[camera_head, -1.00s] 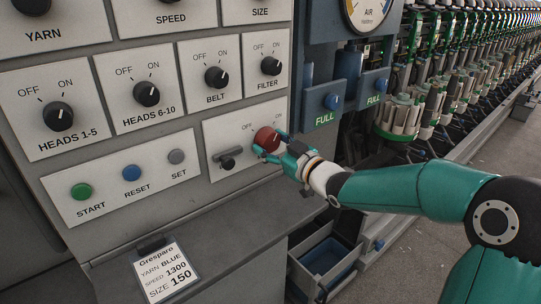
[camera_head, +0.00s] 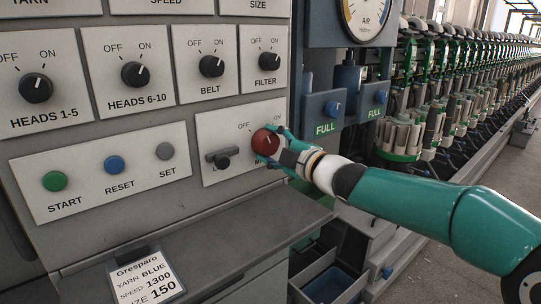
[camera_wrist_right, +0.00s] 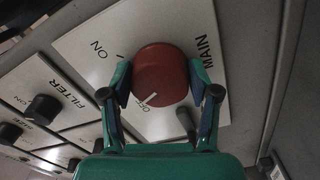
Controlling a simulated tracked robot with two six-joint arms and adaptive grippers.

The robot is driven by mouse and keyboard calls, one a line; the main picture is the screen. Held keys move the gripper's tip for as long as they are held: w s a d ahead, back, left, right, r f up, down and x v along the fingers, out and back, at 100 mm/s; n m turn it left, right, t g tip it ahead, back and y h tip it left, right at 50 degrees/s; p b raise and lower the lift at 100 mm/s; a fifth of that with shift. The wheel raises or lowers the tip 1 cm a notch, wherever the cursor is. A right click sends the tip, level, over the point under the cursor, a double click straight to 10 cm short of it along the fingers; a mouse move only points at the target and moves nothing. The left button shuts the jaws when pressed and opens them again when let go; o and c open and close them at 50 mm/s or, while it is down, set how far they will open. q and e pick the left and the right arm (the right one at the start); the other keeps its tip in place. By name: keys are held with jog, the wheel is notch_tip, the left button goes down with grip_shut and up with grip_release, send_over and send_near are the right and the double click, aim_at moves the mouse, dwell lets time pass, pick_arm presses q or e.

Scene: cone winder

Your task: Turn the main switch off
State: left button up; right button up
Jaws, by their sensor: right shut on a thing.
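The main switch is a red round knob (camera_head: 266,141) on a pale panel (camera_head: 212,134) marked OFF and ON. In the right wrist view the red knob (camera_wrist_right: 161,75) sits between the two fingers of my right gripper (camera_wrist_right: 162,88). Its white pointer line there is at the edge beside the OFF label. The fingers partly cover the lettering under the knob in the head view. My left gripper is not in view.
A small dark lever (camera_head: 222,160) sits just left of the red knob. Black knobs such as FILTER (camera_head: 266,61) are above, and a blue RESET button (camera_head: 114,165) is to the left. A grey ledge (camera_head: 230,235) juts out below. An open drawer (camera_head: 330,280) is under the arm.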

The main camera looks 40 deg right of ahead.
jog(key=shift+a+f+n+b, duration=0.15)
jog(key=shift+n+b, duration=0.3)
jog(key=shift+n, duration=0.65)
jog(key=shift+f+n+b, duration=0.1)
jog(key=shift+n+b, duration=0.35)
jog(key=shift+n, duration=0.65)
jog(key=o, duration=1.2)
jog(key=shift+w, duration=0.1)
jog(key=shift+c, duration=0.2)
jog(key=shift+r, duration=0.15)
jog(key=shift+s+r, duration=0.1)
jog(key=shift+s, duration=0.4)
jog(key=s+d, duration=0.1)
jog(key=s, duration=1)
